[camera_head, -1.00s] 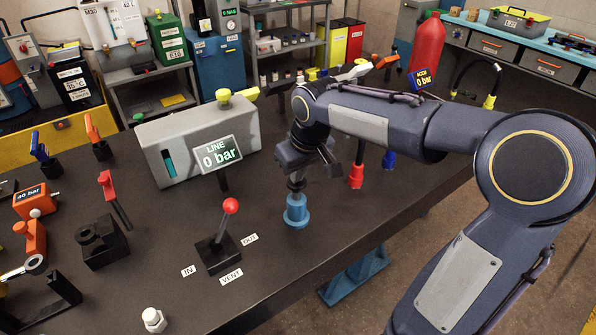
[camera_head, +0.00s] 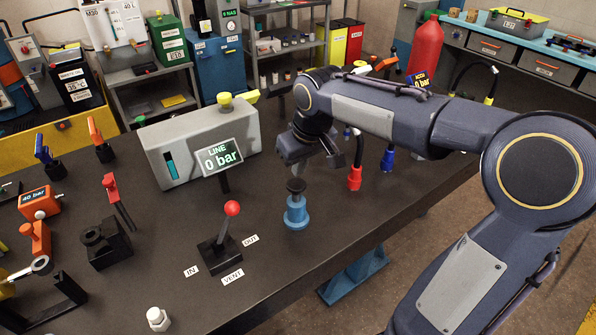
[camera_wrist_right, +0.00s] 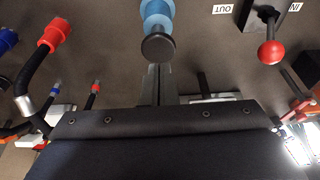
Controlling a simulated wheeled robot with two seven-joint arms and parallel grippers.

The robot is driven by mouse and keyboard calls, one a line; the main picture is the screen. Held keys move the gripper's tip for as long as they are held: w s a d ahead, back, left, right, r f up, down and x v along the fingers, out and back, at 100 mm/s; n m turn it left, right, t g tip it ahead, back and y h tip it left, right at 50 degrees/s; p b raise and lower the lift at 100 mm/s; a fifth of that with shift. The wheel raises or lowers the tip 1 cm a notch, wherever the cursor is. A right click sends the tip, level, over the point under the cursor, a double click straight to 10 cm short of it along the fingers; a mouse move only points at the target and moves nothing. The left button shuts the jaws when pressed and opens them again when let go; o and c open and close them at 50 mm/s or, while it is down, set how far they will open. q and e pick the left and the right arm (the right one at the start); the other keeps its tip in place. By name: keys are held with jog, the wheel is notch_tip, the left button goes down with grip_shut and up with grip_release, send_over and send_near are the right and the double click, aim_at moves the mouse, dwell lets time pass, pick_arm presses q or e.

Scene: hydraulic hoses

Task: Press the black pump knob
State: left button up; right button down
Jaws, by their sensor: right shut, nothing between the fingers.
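The black pump knob (camera_head: 296,185) is a dark round cap on a short stem above a blue cylindrical base (camera_head: 296,214). It stands on the dark bench near the front edge. In the right wrist view the knob (camera_wrist_right: 158,48) shows as a round dark disc with the blue base behind it. My right gripper (camera_head: 298,168) is just above the knob. In the wrist view its fingers (camera_wrist_right: 160,74) are together and empty, and their tips overlap the knob's near edge; a small gap seems to separate them. My left gripper is not in view.
A red-ball lever (camera_head: 231,208) with IN, OUT and VENT labels stands left of the pump. A grey box (camera_head: 190,150) and a display reading LINE 0 bar (camera_head: 222,157) are behind. Red (camera_head: 354,178) and blue hose ends are to the right.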

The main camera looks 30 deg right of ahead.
jog(key=v, duration=0.7)
jog(key=shift+r, duration=0.25)
dwell(0.7)
